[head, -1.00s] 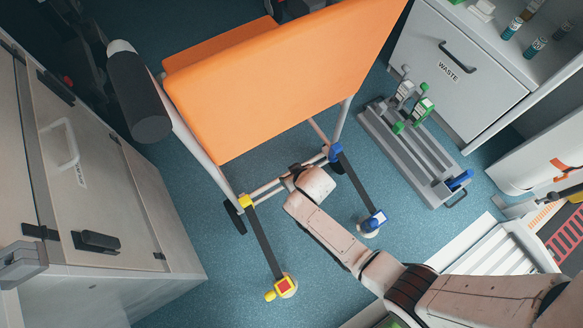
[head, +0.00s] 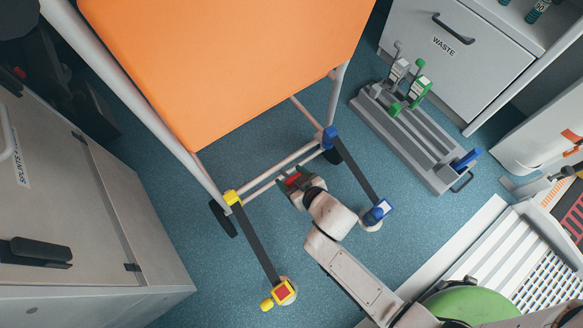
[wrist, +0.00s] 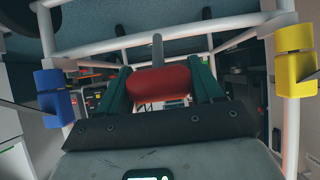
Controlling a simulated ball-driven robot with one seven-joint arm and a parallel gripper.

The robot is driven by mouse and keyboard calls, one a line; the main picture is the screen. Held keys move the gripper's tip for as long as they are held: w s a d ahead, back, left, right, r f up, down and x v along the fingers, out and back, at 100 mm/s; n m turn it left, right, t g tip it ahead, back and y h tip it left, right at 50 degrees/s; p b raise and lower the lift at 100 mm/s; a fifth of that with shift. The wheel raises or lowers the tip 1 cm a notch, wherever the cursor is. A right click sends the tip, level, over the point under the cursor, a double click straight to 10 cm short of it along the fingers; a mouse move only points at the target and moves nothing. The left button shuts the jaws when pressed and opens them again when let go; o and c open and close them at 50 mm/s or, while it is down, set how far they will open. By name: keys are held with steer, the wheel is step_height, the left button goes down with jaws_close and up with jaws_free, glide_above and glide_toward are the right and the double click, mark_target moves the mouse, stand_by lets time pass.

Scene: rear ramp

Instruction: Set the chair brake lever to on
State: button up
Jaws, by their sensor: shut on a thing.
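The chair (head: 225,60) has an orange back and a pale tubular frame, and it stands on the blue floor. My gripper (head: 292,181) is at the low cross bars between its legs. In the wrist view my gripper's dark green fingers (wrist: 162,92) are shut on a red handle with a grey stem, the brake lever (wrist: 158,82). The red also shows between the fingers in the head view. The stem points up in the wrist picture, towards the frame bars. The lever's base and any on or off marking cannot be made out.
A strap with a yellow fitting (head: 232,197) and one with a blue fitting (head: 329,136) run from the chair to floor anchors on either side of my arm. A grey rack (head: 425,150) stands at right, near the waste drawer (head: 440,60). A cabinet (head: 60,200) is at left.

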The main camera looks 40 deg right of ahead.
steer(key=shift+s+d+f, duration=0.1)
steer(key=shift+s+f, duration=0.35)
steer(key=shift+f, duration=0.05)
steer(key=o, duration=1.4)
steer(key=shift+w+r, duration=0.1)
steer(key=shift+o, duration=0.2)
steer(key=shift+s+r+p, duration=0.3)
steer(key=shift+s+r, duration=0.05)
steer(key=shift+r, duration=0.05)
steer(key=p+v, duration=0.4)
steer(key=v, duration=0.6)
